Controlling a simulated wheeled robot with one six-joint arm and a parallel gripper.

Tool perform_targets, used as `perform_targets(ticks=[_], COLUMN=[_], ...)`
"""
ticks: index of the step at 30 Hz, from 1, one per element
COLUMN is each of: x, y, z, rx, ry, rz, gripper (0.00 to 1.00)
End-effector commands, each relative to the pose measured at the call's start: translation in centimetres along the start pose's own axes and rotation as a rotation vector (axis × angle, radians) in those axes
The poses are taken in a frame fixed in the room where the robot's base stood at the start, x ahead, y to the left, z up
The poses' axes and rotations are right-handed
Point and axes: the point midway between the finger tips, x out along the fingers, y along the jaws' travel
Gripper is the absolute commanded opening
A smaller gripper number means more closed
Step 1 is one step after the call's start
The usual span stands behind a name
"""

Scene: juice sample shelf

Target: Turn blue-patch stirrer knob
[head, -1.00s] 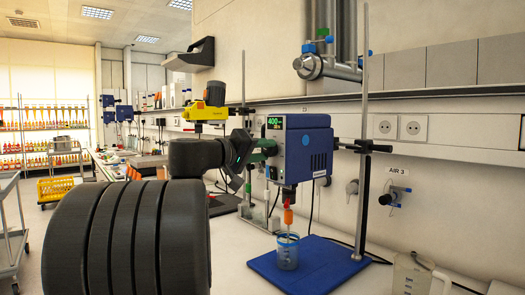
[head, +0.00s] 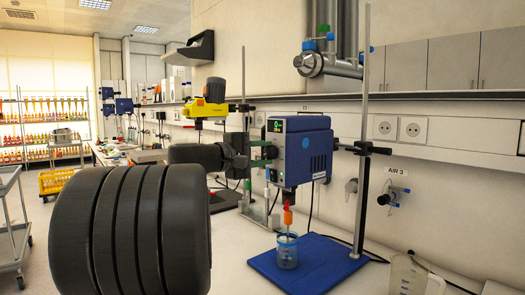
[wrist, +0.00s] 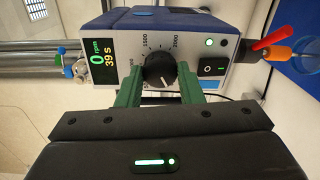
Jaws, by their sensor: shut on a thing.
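The blue stirrer (head: 300,155) with a round blue patch (head: 305,142) hangs on a stand above a beaker (head: 287,250). In the wrist view its black knob (wrist: 160,68) has a pale pointer mark and a printed scale around it. The display (wrist: 101,66) beside it reads 0 rpm and 39 s. My gripper (wrist: 160,86) has its green fingers on both sides of the knob, shut on it. In the head view my gripper (head: 262,155) reaches the stirrer's front face, and the knob is hidden there.
A power switch (wrist: 211,69) sits beside the knob. An orange and red shaft coupling (head: 287,214) hangs below the stirrer. A yellow stirrer (head: 205,108) stands further back. A clear jug (head: 408,275) stands at the front right. The blue base plate (head: 335,262) lies under the beaker.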

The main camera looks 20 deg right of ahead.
Motion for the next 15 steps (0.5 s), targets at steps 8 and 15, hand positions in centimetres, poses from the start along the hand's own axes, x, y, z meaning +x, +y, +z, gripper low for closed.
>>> perform_targets(ticks=[8, 15], x=[0.0, 0.0], y=[-0.06, -0.1], z=[-0.05, -0.05], rx=[-0.046, -0.05], ry=[-0.001, -0.001], rz=[-0.002, -0.002], gripper=[0.11, 0.11])
